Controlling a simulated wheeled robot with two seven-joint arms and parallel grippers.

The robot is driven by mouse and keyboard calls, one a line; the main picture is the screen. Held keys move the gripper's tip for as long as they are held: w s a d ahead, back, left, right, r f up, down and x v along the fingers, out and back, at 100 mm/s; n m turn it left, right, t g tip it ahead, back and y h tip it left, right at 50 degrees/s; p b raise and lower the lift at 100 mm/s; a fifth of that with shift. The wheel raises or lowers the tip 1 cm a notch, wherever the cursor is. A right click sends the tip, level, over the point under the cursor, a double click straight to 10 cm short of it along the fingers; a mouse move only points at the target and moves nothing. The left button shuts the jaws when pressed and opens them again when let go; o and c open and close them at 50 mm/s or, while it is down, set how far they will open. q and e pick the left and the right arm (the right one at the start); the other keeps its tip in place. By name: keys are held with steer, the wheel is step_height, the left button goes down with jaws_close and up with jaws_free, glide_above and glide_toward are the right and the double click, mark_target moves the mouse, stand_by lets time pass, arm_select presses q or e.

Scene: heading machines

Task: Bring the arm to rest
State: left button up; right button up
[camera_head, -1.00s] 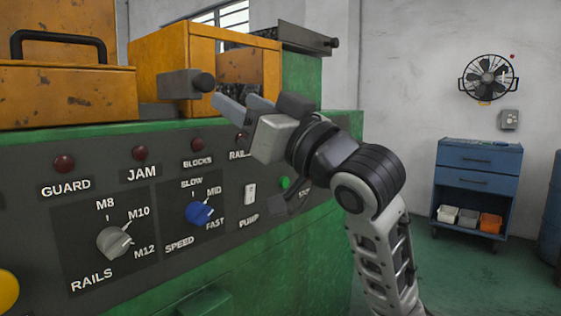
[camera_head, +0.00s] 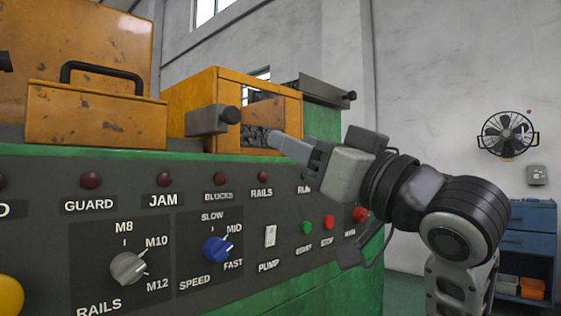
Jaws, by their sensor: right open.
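My right gripper (camera_head: 290,143) comes in from the right and hangs in front of the upper part of the green heading machine (camera_head: 320,300). Its fingers point left, toward the orange open-fronted housing (camera_head: 205,88). It is open and holds nothing that I can see. It covers part of the lamp row near the RUN label. My left gripper is not in view.
The panel carries a grey RAILS knob (camera_head: 128,268), a blue SPEED knob (camera_head: 216,249) and a PUMP switch (camera_head: 270,236). An orange box with a black handle (camera_head: 95,113) sits on top. A wall fan (camera_head: 507,135) and blue cabinet (camera_head: 528,215) stand at right, with open floor before the cabinet.

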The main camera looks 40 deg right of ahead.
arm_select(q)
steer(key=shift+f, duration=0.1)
arm_select(e)
steer(key=shift+w+f, duration=0.1)
